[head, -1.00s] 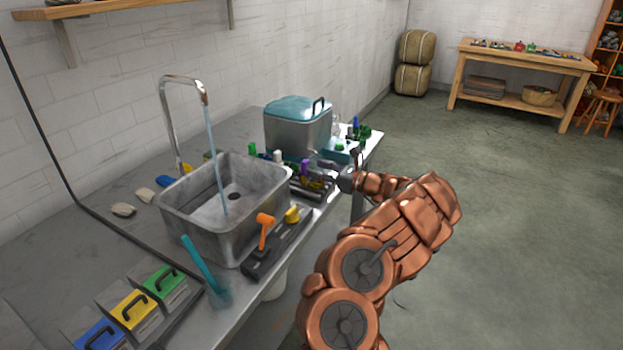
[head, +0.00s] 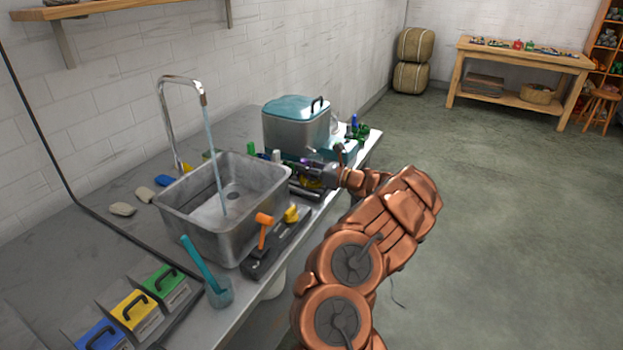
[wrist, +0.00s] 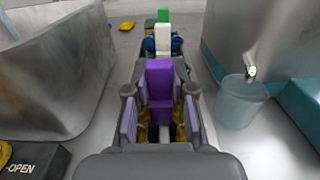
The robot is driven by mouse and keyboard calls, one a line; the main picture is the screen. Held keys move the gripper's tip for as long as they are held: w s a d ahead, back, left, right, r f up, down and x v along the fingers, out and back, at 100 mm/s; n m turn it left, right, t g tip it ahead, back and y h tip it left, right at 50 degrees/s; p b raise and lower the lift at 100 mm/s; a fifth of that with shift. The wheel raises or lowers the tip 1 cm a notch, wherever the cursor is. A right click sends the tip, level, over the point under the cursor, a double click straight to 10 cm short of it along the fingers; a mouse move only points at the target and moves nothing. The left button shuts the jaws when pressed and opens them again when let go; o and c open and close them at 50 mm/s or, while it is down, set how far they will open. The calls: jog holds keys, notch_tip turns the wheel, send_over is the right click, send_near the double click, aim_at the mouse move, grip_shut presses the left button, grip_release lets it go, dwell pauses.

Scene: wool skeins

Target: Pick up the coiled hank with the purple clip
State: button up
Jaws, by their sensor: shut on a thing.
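The hank with the purple clip (wrist: 160,82) stands between my fingers in the wrist view. The clip rises upright above the jaws, and yellow strands (wrist: 178,132) show low between the pads. My gripper (wrist: 160,112) is shut on this hank from both sides. In the head view my gripper (head: 308,172) is at the rack between sink and lidded bin, largely hiding the hank. Whether the hank is lifted clear of its rack, I cannot tell.
A hank with a white clip (wrist: 162,40) and one with a green clip (wrist: 163,15) stand beyond. The metal sink (head: 262,215) is at left, with water running. The teal-lidded bin (head: 290,130) is behind. A translucent cup (wrist: 242,105) stands close at right.

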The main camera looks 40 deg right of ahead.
grip_shut()
jog(key=shift+r, duration=0.45)
notch_tip(320, 180, up, 3)
jog(key=shift+s+f+b, duration=0.1)
jog(key=shift+s+b, duration=0.05)
jog(key=shift+b, duration=0.15)
jog(key=s+a, duration=0.3)
jog(key=s, duration=0.4)
jog(key=s+a+r+b, duration=0.1)
jog(key=s+a, duration=0.2)
jog(key=s, duration=0.4)
jog(key=shift+a+r, duration=0.15)
jog(key=shift+a, duration=0.25)
